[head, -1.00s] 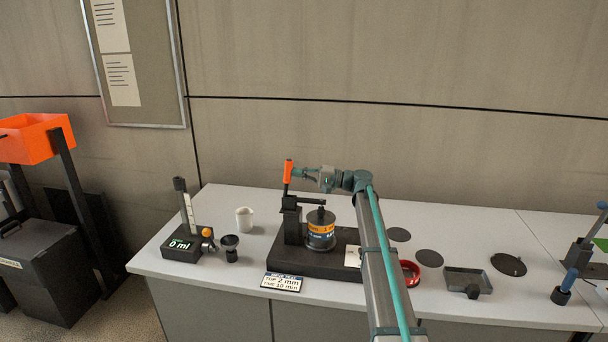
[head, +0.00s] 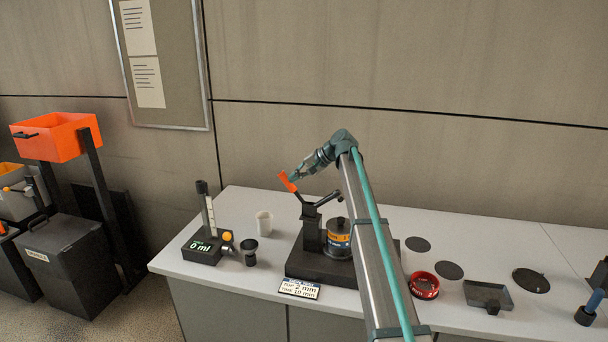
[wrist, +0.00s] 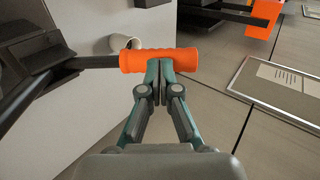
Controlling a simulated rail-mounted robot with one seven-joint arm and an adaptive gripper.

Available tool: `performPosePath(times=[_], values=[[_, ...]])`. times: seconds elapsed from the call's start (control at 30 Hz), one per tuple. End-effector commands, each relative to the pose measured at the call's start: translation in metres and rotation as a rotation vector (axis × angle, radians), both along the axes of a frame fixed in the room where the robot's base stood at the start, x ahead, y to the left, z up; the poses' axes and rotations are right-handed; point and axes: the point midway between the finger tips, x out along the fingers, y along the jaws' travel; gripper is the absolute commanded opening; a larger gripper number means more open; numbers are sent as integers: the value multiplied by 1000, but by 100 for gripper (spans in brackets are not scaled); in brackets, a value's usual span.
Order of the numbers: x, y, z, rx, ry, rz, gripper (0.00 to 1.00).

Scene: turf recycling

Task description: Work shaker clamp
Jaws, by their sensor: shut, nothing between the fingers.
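The shaker clamp (head: 311,226) stands on a black base, with its orange lever handle (head: 287,181) tilted over to the left. Its black clamp bar (head: 328,197) slants up to the right, apart from the lid of the sieve stack (head: 339,240), which has orange and blue bands. My gripper (head: 295,178) is at the handle. In the wrist view my gripper (wrist: 158,66) has its fingertips together, touching or just against the side of the orange handle (wrist: 140,61), not around it. My arm hides part of the base's right end.
A sign (head: 299,289) lies in front of the base. A meter reading 0 ml (head: 205,246), a small black cup (head: 249,252) and a white mug (head: 264,223) stand left. A red ring (head: 424,285), dark discs (head: 449,270) and a tray (head: 488,296) lie right.

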Motion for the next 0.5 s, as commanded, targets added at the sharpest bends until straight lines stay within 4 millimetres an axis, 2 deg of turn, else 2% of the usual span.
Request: performPosePath(times=[0.03, 0.3, 0.5], values=[[3, 8, 1, -41, 12, 4, 0], [8, 26, -12, -233, 68, 3, 0], [9, 32, -20, -237, 70, 1, 0]])
